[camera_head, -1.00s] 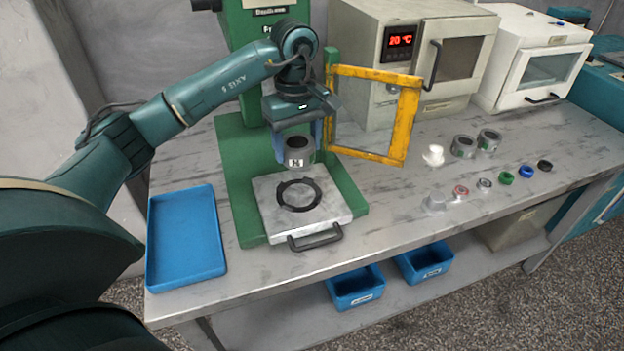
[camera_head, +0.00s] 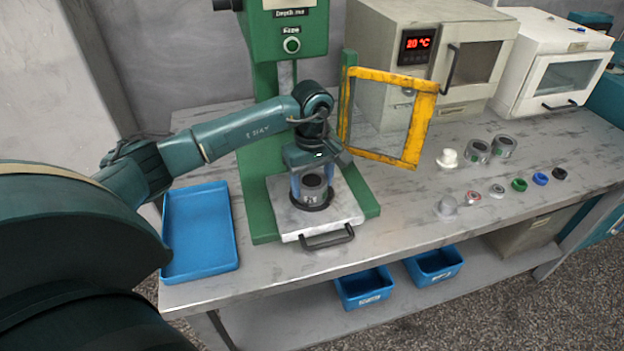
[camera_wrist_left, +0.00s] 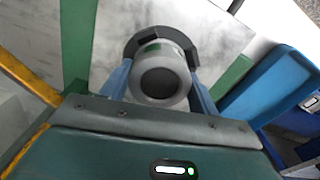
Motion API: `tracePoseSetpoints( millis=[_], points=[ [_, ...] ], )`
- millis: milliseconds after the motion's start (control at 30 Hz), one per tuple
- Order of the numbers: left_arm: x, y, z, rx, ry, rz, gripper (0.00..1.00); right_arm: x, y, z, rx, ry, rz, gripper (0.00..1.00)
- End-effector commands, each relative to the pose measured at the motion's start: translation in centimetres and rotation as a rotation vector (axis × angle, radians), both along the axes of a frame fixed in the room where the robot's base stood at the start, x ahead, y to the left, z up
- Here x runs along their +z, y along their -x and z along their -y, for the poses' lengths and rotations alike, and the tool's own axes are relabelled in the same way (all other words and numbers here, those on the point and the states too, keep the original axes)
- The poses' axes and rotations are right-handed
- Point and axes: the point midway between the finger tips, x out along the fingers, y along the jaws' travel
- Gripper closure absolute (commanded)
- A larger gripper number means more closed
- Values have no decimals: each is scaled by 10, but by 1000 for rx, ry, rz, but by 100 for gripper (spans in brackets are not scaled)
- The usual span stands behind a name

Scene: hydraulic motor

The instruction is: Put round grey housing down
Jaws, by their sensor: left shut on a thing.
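The round grey housing (camera_head: 313,190) is upright in the head view, at the black ring (camera_head: 327,201) on the white plate (camera_head: 345,211) of the green press. My left gripper (camera_head: 312,186) is shut on it from above, one blue finger on each side. In the left wrist view the housing (camera_wrist_left: 160,78) shows its dark bore between the fingers (camera_wrist_left: 158,90), with the black ring (camera_wrist_left: 131,47) behind it. I cannot tell whether the housing's base touches the plate. My right gripper is not in view.
A yellow-framed guard (camera_head: 413,158) stands open right of the press. An empty blue tray (camera_head: 233,230) lies to the left. Two grey housings (camera_head: 478,152) and several small rings and caps lie on the table (camera_head: 400,215) at the right.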

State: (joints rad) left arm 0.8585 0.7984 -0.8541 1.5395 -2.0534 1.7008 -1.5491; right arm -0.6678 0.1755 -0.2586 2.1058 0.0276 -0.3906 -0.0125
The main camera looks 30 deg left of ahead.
Motion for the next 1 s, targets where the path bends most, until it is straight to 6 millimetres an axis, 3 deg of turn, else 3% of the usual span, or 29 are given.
tracePoseSetpoints(
  millis=[100, 133, 400, 767, 1000],
  points=[
    [-3, 0, 0, 0, 0, 1, 73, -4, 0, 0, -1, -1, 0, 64],
    [-4, 0, 0, 0, 0, 0, 39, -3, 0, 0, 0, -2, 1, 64],
    [-2, 0, 0, 0, 0, -1, 18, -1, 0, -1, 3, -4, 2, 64],
    [7, -1, 0, 1, -1, 2, 18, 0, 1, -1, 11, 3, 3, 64],
    [55, -1, -1, 0, -2, 5, 18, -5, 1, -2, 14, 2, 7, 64]
  ],
)
